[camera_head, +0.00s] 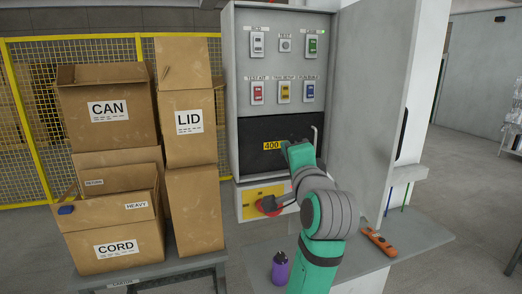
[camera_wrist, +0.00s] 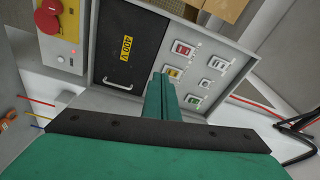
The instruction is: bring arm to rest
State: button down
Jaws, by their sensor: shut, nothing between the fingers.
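My gripper (camera_wrist: 163,82) shows in the wrist view as two teal fingers closed together, with nothing between them. The fingers point toward the grey control cabinet (camera_wrist: 97,75) and overlap its panel in the picture. In the head view my arm rises from the bottom, and its teal end (camera_head: 299,156) is in front of the cabinet's dark 400 V panel (camera_head: 255,130). The fingertips are hard to make out there. Whether the gripper touches the cabinet cannot be told.
The cabinet carries several coloured switches (camera_head: 284,92) and a red knob (camera_wrist: 48,18) on a yellow plate. Its door (camera_head: 375,85) stands open at right. Stacked cartons (camera_head: 108,110) stand left. A purple bottle (camera_head: 280,268) and orange tool (camera_head: 379,243) are near my arm.

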notch_tip(320, 180, down, 25)
jog(key=s+n+h, duration=0.2)
jog(key=s+a+f+n+g+h, duration=0.1)
jog(key=s+f, duration=0.5)
jog(key=f, duration=0.3)
jog(key=s+a+f+n+g, duration=0.1)
jog(key=s+f+n, duration=0.1)
jog(key=s+f, duration=0.5)
jog(key=s+a+f+n, duration=0.1)
jog(key=s+f+n, duration=0.1)
jog(key=s+f, duration=0.55)
jog(key=s+a+f+n, duration=0.15)
jog(key=s+f, duration=0.35)
jog(key=s, duration=0.6)
jog(key=s+a+r+n+g, duration=0.1)
jog(key=s+n, duration=0.4)
jog(key=s, duration=1.3)
jog(key=shift+s+a+r, duration=0.25)
jog(key=shift+a+r, duration=0.05)
jog(key=shift+a, duration=0.3)
jog(key=shift+d, duration=0.1)
